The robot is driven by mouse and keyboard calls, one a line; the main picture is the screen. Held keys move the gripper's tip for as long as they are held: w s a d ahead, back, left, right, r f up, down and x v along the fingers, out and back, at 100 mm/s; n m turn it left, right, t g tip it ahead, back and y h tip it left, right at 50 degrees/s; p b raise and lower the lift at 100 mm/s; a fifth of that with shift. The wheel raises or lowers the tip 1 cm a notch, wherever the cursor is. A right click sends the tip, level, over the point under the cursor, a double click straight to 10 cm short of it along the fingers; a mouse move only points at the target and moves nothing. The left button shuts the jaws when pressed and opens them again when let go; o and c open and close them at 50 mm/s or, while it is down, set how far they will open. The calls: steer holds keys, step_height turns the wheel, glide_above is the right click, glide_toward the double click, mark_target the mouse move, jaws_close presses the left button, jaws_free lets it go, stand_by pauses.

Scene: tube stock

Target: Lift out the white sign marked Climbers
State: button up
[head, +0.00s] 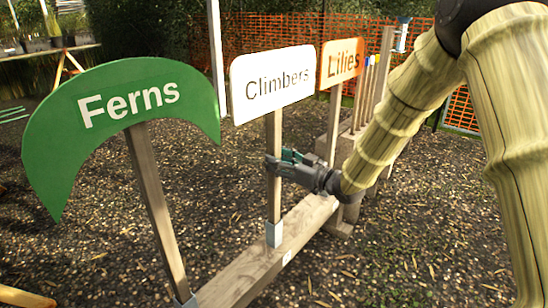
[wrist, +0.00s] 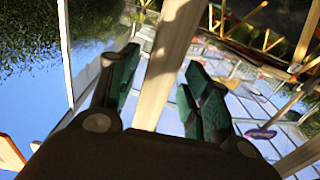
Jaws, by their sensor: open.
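The white Climbers sign (head: 273,84) is a board on a wooden post (head: 273,190) that stands upright in a grey socket (head: 274,233) on a long timber beam (head: 310,218). My gripper (head: 275,162) is at the post about midway between board and socket. In the wrist view the post (wrist: 170,60) runs between the two green fingers of my gripper (wrist: 160,85), which are apart with gaps showing on both sides. The white board's lettering is not visible in the wrist view.
The green Ferns sign (head: 130,105) stands on the left of the same beam, and the orange Lilies sign (head: 341,62) stands close behind on the right. Several thin stakes (head: 368,92) stand beyond it. Orange mesh fencing (head: 275,36) closes the back. Bark ground (head: 100,250) is open at left.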

mark_target(279, 120)
steer(key=shift+w+a, duration=0.2)
steer(key=shift+a, duration=0.1)
steer(key=shift+c, duration=0.4)
jaws_close()
steer(key=shift+r+p, duration=5.35)
steer(key=shift+r, duration=0.95)
